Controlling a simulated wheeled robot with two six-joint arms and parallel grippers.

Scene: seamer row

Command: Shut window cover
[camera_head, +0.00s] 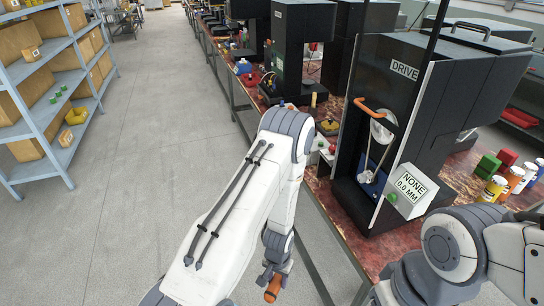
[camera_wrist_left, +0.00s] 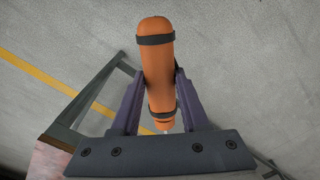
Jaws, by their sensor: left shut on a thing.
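A black machine (camera_head: 392,62) marked DRIVE stands on the bench, with a pale wheel (camera_head: 381,133) and a belt showing in its front. An orange handle (camera_head: 372,107) is at the upper edge of this opening. I cannot tell for certain which panel is the window cover or how far it is open. My left gripper (camera_head: 272,278) hangs low beside the bench, away from the machine. It is shut on an orange cylinder (camera_wrist_left: 157,66) with black bands, seen between both fingers in the left wrist view. My right gripper is out of view.
A white box (camera_head: 411,190) reading NONE 0.0 MM, with a green button, is at the machine's lower front. Coloured bottles (camera_head: 493,188) and blocks stand to the right. A shelf rack (camera_head: 50,90) is at the left. The grey floor between is clear.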

